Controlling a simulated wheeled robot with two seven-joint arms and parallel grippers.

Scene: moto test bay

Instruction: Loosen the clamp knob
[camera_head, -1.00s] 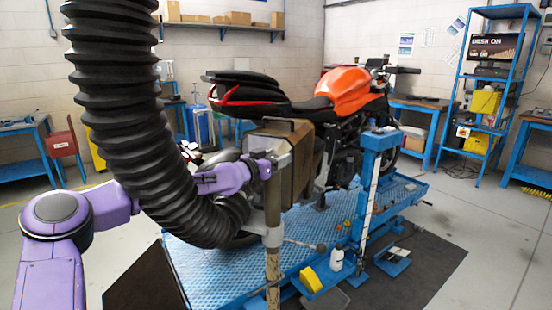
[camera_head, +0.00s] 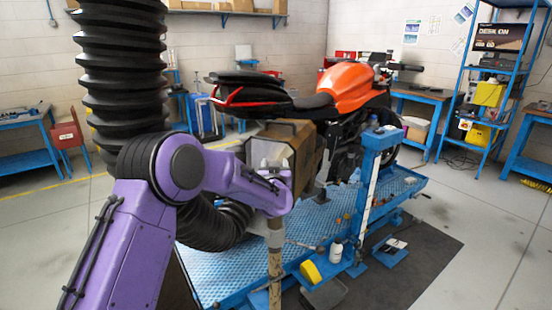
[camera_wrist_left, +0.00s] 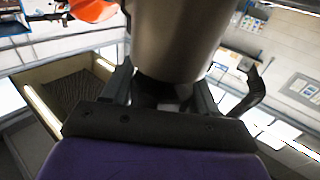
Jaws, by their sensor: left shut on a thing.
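My left gripper (camera_head: 284,182) is beside the upper end of the stand pole (camera_head: 274,268), in front of the brown box-shaped hood (camera_head: 300,142). In the left wrist view the two dark fingers (camera_wrist_left: 162,96) are closed around a small dark part, which I take to be the clamp knob (camera_wrist_left: 164,92). A wide grey metal cylinder (camera_wrist_left: 180,38) is just beyond it. In the head view the knob is hidden by my gripper. My right gripper is not in view.
A black ribbed hose (camera_head: 120,75) hangs at the left and curves behind my left arm. An orange motorcycle (camera_head: 345,88) stands on the blue lift (camera_head: 215,275) behind the pole. The floor at right is mostly clear.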

